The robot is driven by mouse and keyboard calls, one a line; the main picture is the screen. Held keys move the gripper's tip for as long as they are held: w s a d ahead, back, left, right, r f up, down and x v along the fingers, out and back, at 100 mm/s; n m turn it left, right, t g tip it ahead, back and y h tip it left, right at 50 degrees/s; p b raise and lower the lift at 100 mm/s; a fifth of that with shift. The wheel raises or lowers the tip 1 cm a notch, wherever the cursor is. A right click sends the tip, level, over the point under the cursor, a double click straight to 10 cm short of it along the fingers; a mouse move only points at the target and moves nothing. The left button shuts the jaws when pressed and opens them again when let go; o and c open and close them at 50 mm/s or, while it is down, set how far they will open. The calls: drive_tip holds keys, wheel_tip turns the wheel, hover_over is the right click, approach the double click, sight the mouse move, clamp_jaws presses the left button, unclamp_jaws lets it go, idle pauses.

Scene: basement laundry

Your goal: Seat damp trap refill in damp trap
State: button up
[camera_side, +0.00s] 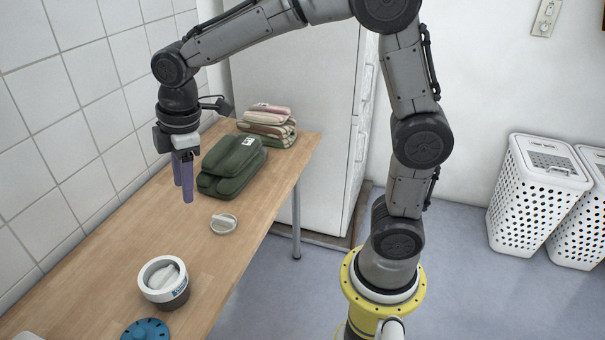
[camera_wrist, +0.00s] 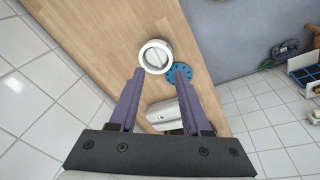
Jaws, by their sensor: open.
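The damp trap (camera_side: 163,294), a round tub with a white rim and dark lower body, stands upright on the wooden table. A pale disc with a raised bar (camera_side: 165,276) lies inside its rim; I cannot tell how deep it sits. The trap also shows in the wrist view (camera_wrist: 143,64). A similar white disc with a raised bar (camera_side: 223,224), which looks like a refill, lies flat on the table farther back. My gripper (camera_side: 183,193) is open and empty, high above the table, apart from both; its purple fingers (camera_wrist: 161,72) show in the wrist view.
A blue slotted disc (camera_side: 146,330) lies close to the trap. Green folded cloth (camera_side: 232,166) and striped folded cloth (camera_side: 268,125) lie at the table's back. A white object (camera_wrist: 163,112) lies beyond the blue disc. A tiled wall borders the table's left; the table middle is clear.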

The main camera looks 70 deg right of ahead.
drive_tip(key=s+d+r+m+t, duration=0.1)
drive_tip(key=s+d+m, duration=0.2)
drive_tip(key=s, duration=0.8)
drive_tip(key=s+d+r+m+t, duration=0.1)
drive_tip(key=s+d+m+t, duration=0.1)
drive_tip(key=s+m, duration=0.6)
drive_tip(key=s+d, duration=0.1)
drive_tip(key=s, duration=0.1)
drive_tip(key=shift+s+r+t, duration=0.25)
drive_tip(key=shift+s+t, duration=0.05)
drive_tip(key=shift+s, duration=0.05)
